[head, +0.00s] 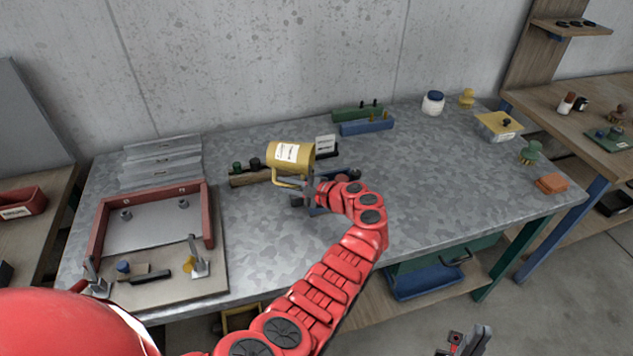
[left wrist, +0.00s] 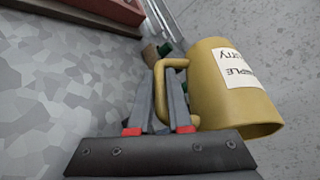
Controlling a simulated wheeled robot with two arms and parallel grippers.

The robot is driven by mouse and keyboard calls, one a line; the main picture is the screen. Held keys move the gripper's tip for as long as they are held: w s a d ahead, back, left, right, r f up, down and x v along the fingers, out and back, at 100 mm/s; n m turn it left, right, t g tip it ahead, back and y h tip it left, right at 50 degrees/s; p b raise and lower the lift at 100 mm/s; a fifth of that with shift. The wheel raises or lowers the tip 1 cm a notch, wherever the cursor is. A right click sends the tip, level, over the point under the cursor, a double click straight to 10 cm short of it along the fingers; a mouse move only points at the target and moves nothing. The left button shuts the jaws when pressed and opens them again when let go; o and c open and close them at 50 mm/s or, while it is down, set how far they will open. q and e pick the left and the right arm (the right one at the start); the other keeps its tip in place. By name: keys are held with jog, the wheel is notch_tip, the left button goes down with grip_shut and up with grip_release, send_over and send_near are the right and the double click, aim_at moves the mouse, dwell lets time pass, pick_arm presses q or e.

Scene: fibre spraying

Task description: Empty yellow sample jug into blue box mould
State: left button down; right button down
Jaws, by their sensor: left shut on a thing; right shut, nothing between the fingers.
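The yellow sample jug (head: 289,155), with a white label, is held in the air above the table and looks tilted. My left gripper (head: 295,184) is shut on its handle. In the left wrist view the jug (left wrist: 232,85) is right of the fingers (left wrist: 160,100), the handle between them. The inside of the jug is hidden. I cannot tell which is the blue box mould. My right gripper (head: 467,342) is shut and empty at the bottom edge.
A red frame (head: 208,217) on a board fills the table's left end. A white jar (head: 433,103), a yellow-lidded box (head: 498,126) and an orange block (head: 552,183) stand right. The right-middle table is free.

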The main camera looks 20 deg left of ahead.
pick_arm(q)
jog(key=shift+r+y+b, duration=0.2)
jog(key=shift+y+b, duration=0.4)
jog(key=shift+b, duration=0.15)
jog(key=shift+d+r+t+y+b, duration=0.1)
jog(key=shift+r+t+y+b, duration=0.3)
jog(key=shift+b, duration=0.55)
